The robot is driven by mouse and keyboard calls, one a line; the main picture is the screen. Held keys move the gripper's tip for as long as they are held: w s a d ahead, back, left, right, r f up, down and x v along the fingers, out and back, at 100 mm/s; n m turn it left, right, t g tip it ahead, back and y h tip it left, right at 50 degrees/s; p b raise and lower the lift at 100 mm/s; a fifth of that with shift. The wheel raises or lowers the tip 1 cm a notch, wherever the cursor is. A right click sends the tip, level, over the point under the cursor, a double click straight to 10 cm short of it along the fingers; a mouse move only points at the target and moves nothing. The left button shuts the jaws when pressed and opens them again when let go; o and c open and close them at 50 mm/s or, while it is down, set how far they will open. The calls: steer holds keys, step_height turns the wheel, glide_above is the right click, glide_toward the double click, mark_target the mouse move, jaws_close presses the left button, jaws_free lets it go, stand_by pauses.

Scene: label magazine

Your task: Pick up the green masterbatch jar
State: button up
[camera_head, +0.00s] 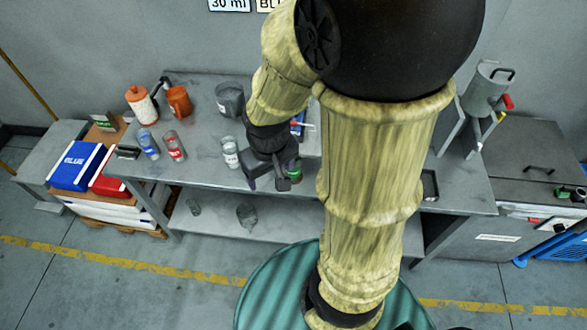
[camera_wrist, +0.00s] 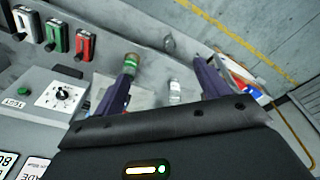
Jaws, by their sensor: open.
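The green masterbatch jar (camera_head: 294,171) is mostly hidden behind my gripper in the head view; only a green part shows at its right side. In the wrist view the jar (camera_wrist: 132,61) shows a green band and a darker top, right at the left finger's tip. My gripper (camera_head: 267,184) is open above the bench's front part, fingers pointing down. In the wrist view its two fingers (camera_wrist: 166,68) are spread wide, and the jar is not centred between them. Whether the left finger touches the jar I cannot tell. A clear, white-labelled jar (camera_wrist: 175,91) shows between the fingers, farther off.
The white-labelled jar (camera_head: 230,152) stands left of my gripper on the grey bench (camera_head: 200,165). Red (camera_head: 174,147) and blue (camera_head: 148,144) labelled jars stand farther left, with orange containers (camera_head: 178,101) and a grey jug (camera_head: 230,99) behind. Clear jars (camera_head: 247,215) sit on the lower shelf.

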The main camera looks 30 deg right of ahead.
steer(key=w+d+f+n+g+h+b, duration=0.1)
steer(key=w+f+n+g+h+b, duration=0.25)
steer(key=f, duration=0.55)
steer(key=w+d+f+n+g+h+b, duration=0.1)
steer(key=w+f+n+h+b, duration=0.1)
steer(key=f+n+h+b, duration=0.55)
steer(key=w+a+f+n+t+h+b, duration=0.4)
steer(key=w+f+n+t+h, duration=0.2)
steer(key=w+f+n, duration=0.2)
steer(key=shift+w+a+f, duration=0.15)
steer(key=shift+w+f, duration=0.35)
steer(key=shift+w, duration=0.55)
steer(key=w+d+p, duration=0.2)
steer(key=d, duration=1)
steer(key=shift+p, duration=0.3)
